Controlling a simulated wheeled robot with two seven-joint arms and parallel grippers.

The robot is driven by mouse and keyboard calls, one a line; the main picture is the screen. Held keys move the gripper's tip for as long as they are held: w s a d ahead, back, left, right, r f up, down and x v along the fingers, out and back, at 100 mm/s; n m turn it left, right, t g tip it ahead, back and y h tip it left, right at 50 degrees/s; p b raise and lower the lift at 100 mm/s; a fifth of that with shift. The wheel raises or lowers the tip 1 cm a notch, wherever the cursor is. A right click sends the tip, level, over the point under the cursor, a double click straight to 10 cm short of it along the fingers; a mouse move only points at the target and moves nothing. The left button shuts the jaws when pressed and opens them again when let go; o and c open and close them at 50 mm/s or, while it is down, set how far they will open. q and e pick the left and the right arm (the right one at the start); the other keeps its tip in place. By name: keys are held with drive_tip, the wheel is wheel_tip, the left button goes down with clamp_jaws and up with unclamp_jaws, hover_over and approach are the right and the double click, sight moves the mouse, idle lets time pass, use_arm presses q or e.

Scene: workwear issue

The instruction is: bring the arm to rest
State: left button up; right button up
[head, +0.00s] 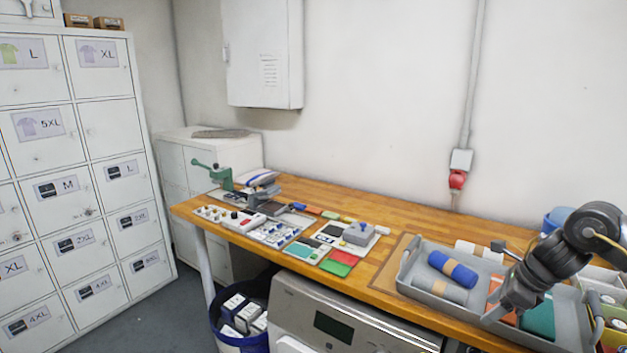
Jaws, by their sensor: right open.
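My right arm (556,258) comes in from the right edge, dark grey. Its gripper (505,304) is open and points down over the grey tray (408,272) at the right end of the wooden bench. The tray holds a blue roll (453,268), a grey roll (440,287), and orange and teal folded pieces (538,316) that the gripper partly hides. I see nothing held between the fingers, and cannot tell whether they touch the tray's contents. My left gripper is not in view.
The wooden bench (385,227) runs along the wall, with a grey-topped device (359,234) and small parts on its left half. Open bins (610,312) stand right of the tray. White lockers (112,129) fill the left. A blue-rimmed bin (217,322) stands below the bench.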

drive_tip(key=w+a+f+m+t+y, duration=0.1)
drive_tip(key=a+f+m, duration=0.1)
drive_tip(key=a+f, duration=0.35)
drive_tip(key=a+f+m+t+y, duration=0.1)
drive_tip(key=a+f, duration=0.1)
drive_tip(key=a, duration=0.7)
drive_tip(key=w+a+f+m, duration=0.1)
drive_tip(key=a+f+m, duration=0.1)
drive_tip(key=a+f, duration=0.35)
drive_tip(key=s+a+f+m+t, duration=0.2)
drive_tip(key=s+a+m+t, duration=0.2)
drive_tip(key=s+a+m, duration=0.65)
drive_tip(key=s+d+f+m+g+h, duration=0.2)
drive_tip(key=s+d+f+m, duration=0.15)
drive_tip(key=s+m, duration=0.45)
drive_tip(key=s+d+f+m+g+h, duration=0.15)
drive_tip(key=s+d+m, duration=0.25)
drive_tip(key=s+m, duration=0.45)
drive_tip(key=s+d+f+m+g+h, duration=0.25)
drive_tip(key=s+m, duration=0.35)
drive_tip(key=m, duration=0.5)
wheel_tip(320, 180, down, 29)
drive_tip(key=s+d+g+y, duration=0.1)
drive_tip(key=s, duration=0.1)
drive_tip(key=s+d+f+g, duration=0.1)
drive_tip(key=s+d+f, duration=0.1)
drive_tip(key=s+f, duration=1.1)
drive_tip(key=shift+s+d+f+g, duration=0.15)
drive_tip(key=shift+s+d+g, duration=0.15)
drive_tip(key=shift+s, duration=0.95)
